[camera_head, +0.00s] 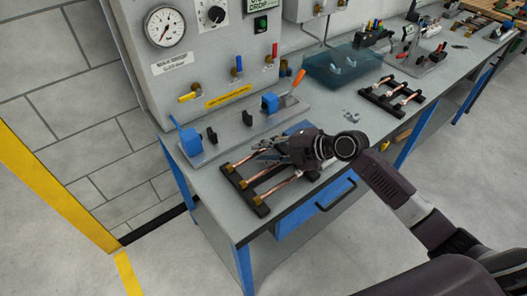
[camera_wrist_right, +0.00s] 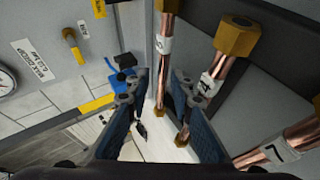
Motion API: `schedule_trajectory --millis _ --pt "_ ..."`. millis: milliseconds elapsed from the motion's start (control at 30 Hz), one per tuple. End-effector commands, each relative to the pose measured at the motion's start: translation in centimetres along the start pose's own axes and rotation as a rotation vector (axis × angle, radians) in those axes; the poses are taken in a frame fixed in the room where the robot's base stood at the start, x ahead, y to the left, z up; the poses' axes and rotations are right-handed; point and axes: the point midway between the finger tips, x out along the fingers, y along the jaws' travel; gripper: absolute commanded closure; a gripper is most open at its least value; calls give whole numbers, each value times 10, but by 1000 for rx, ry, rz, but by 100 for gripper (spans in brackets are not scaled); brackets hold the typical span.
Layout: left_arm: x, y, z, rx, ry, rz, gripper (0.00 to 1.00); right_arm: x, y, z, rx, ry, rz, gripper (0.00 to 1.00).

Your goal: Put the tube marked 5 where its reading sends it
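In the head view a black rack (camera_head: 262,210) at the front of the bench holds several copper tubes (camera_head: 282,187) with brass ends. My right gripper (camera_head: 268,152) is over the rack's far part. In the right wrist view its two blue-padded fingers (camera_wrist_right: 159,100) are apart. A copper tube (camera_wrist_right: 162,75) with a white tag, too unclear to read surely, shows in the gap between them; I cannot tell whether they touch it. Another tube (camera_wrist_right: 222,66), tagged 4, and one tagged 7 (camera_wrist_right: 291,142) lie to the right. My left gripper is not in view.
A test panel with a pressure gauge (camera_head: 165,27) stands at the back left. Blue clamps (camera_head: 190,140) are on a base before it. A teal translucent bin (camera_head: 345,66) and a second tube rack (camera_head: 378,98) are further right.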

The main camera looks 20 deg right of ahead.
Motion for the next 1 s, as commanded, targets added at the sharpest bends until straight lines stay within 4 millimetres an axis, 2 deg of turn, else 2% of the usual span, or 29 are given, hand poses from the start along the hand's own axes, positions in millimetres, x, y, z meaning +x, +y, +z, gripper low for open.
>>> schedule_trajectory --millis 100,167,500,700,1000 --pt "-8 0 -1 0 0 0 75 -2 -1 -2 4 2 -13 73" --pt "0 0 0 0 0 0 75 -10 -6 1 1 -1 -14 73" --pt "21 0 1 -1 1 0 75 -76 -5 1 0 -3 -11 73" --pt "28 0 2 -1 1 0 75 -106 -3 0 2 0 -9 73" --pt "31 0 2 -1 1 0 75 -121 1 -1 1 2 -5 73"
